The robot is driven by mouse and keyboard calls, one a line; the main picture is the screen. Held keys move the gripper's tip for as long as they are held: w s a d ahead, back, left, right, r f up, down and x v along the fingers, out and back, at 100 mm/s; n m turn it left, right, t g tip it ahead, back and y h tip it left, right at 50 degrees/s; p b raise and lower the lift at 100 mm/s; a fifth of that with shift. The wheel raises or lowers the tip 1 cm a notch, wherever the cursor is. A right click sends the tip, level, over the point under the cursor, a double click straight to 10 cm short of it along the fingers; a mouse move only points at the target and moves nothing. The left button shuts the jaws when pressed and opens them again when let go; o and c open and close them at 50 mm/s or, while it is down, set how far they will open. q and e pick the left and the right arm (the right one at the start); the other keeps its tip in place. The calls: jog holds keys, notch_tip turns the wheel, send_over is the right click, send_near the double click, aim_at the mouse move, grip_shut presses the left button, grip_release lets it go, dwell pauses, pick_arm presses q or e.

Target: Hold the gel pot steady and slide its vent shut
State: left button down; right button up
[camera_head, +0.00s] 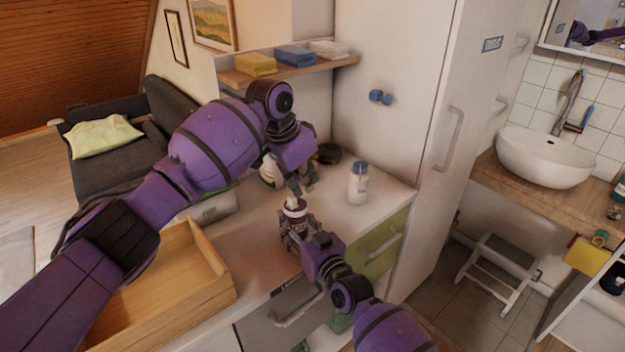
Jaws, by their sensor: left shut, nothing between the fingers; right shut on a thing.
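The gel pot (294,206) is a small white container with a dark reddish band, standing at the counter's front part. My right gripper (292,226) is shut around its lower part from the front. My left gripper (301,190) is shut and empty, its fingertips just above or at the top of the pot. I cannot tell whether the fingertips touch it. The vent is too small to make out.
A white bottle with a blue cap (358,184) stands on the counter (330,213) to the right. A dark round object (328,153) lies behind. A tall white cabinet (405,130) bounds the right side.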

pick_arm(q)
jog(key=shift+s+a, duration=0.25)
jog(key=shift+a, duration=0.2)
jog(key=shift+d, duration=0.1)
pick_arm(e)
jog(key=shift+d, duration=0.15)
pick_arm(q)
jog(key=shift+w, duration=0.1)
notch_tip(320, 180, up, 10)
jog(key=shift+w+d+f, duration=0.15)
jog(key=shift+d+f, duration=0.1)
jog(key=shift+d, duration=0.1)
pick_arm(e)
jog(key=o, duration=1.3)
